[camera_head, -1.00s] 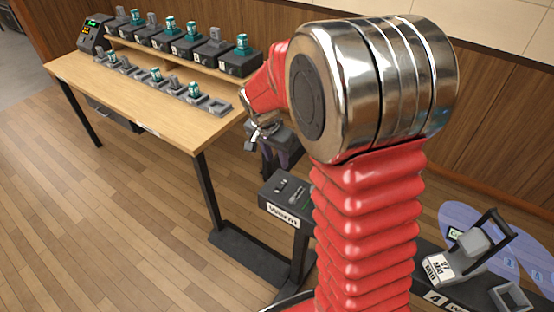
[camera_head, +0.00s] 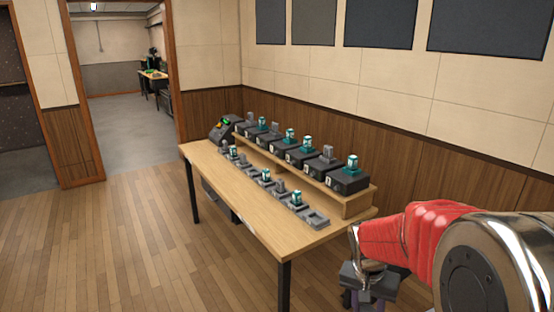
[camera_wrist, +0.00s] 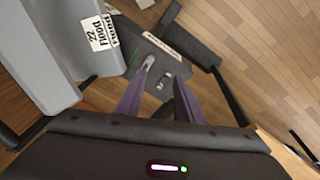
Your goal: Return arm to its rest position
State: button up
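My red and chrome arm (camera_head: 440,245) is folded at the lower right of the head view. My gripper (camera_head: 364,298) hangs at its end, to the right of the table's front corner and partly cut off by the frame's bottom edge. In the wrist view, my gripper (camera_wrist: 157,86) has two purple fingers spread apart with nothing held between them. Beyond the fingers is a dark panel (camera_wrist: 152,92) with small metal levers. Whether the fingers touch it cannot be told, but they look apart from it.
A wooden table (camera_head: 240,205) carries a raised shelf (camera_head: 345,206) with several dark fader boxes and teal or grey caps. A console (camera_head: 226,127) stands at its far end. In the wrist view, a grey block (camera_wrist: 45,50) labelled "22 Flood" is at left. The wooden floor (camera_head: 110,245) left of the table is clear.

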jog(key=s+a+r+n+t+y, duration=0.1)
jog(key=s+a+r+n+t, duration=0.1)
jog(key=s+r, duration=0.5)
jog(key=s+a+r+n+t, duration=0.3)
jog(key=s+r, duration=0.5)
jog(key=s, duration=0.3)
jog(key=shift+a+r+n+y, duration=0.35)
jog(key=shift+a+n, duration=0.25)
jog(key=shift+a, duration=0.55)
jog(key=shift+s, duration=0.1)
